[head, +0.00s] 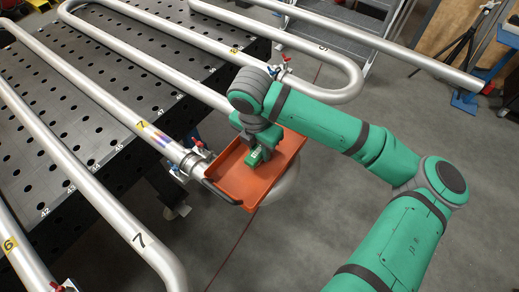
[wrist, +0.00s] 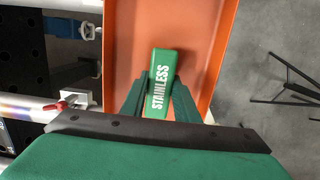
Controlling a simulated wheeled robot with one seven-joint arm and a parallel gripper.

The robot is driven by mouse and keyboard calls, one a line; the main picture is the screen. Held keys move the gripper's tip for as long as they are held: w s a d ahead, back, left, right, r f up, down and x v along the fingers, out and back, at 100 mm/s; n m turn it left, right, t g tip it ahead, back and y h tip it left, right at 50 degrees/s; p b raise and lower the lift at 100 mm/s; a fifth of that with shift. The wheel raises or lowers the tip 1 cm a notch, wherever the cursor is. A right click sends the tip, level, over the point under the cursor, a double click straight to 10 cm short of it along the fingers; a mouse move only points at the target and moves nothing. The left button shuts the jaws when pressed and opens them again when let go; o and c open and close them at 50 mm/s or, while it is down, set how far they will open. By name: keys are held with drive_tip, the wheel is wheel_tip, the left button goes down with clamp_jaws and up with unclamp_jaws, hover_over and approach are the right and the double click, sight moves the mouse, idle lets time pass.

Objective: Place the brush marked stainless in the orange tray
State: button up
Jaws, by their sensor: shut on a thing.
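The brush marked STAINLESS (wrist: 162,85) has a green block with white letters. My gripper (wrist: 160,98) is shut on it, one finger on each side, in the wrist view. The orange tray (wrist: 122,42) lies below and behind the brush in that view. In the head view the orange tray (head: 233,178) sits at the end of a pipe bend, and my gripper (head: 257,155) is over it with the green brush (head: 254,157) beneath. I cannot tell whether the brush touches the tray floor. The brush's underside is hidden.
A black perforated table (head: 60,110) carries thick silver serpentine pipes (head: 95,85) with numbered labels. Clamps with red handles (head: 195,150) stand beside the tray. A dark handle (head: 220,192) is at the tray's near end. Grey floor (head: 290,235) is open to the right.

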sight(256, 153)
drive_tip(key=shift+f, duration=0.3)
drive_tip(key=shift+f, duration=0.1)
drive_tip(key=o, duration=1.1)
wheel_tip(256, 153, up, 12)
drive_tip(key=s, duration=0.1)
drive_tip(key=shift+a, duration=0.45)
